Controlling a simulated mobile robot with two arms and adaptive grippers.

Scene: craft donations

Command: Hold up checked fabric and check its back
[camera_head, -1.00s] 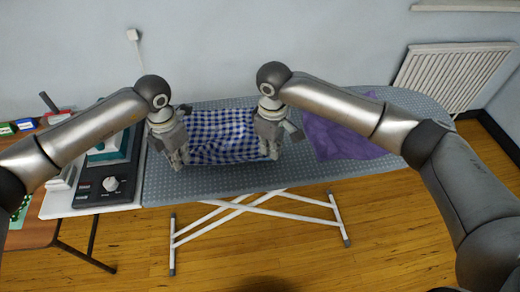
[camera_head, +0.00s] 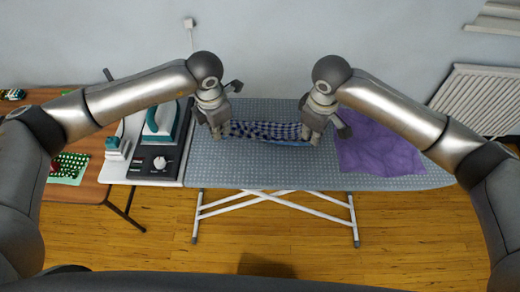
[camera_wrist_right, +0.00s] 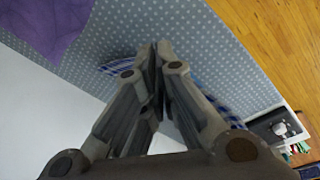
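The blue-and-white checked fabric (camera_head: 265,130) spans between my two grippers above the ironing board. It shows as a narrow, wrinkled strip, with a plain lighter-blue band along its lower edge. Most of its faces are hidden from the head view. My left gripper (camera_head: 218,132) is shut on its left end. My right gripper (camera_head: 309,138) is shut on its right end. In the right wrist view the fingers (camera_wrist_right: 158,55) are together, and checked cloth (camera_wrist_right: 213,99) shows on both sides of them.
The grey dotted ironing board (camera_head: 270,172) lies below. Purple cloth (camera_head: 378,150) covers its right part. A teal iron (camera_head: 160,122) stands on a station (camera_head: 157,162) at left, beside a wooden table (camera_head: 85,140). A wall is close behind; a radiator (camera_head: 480,98) stands at right.

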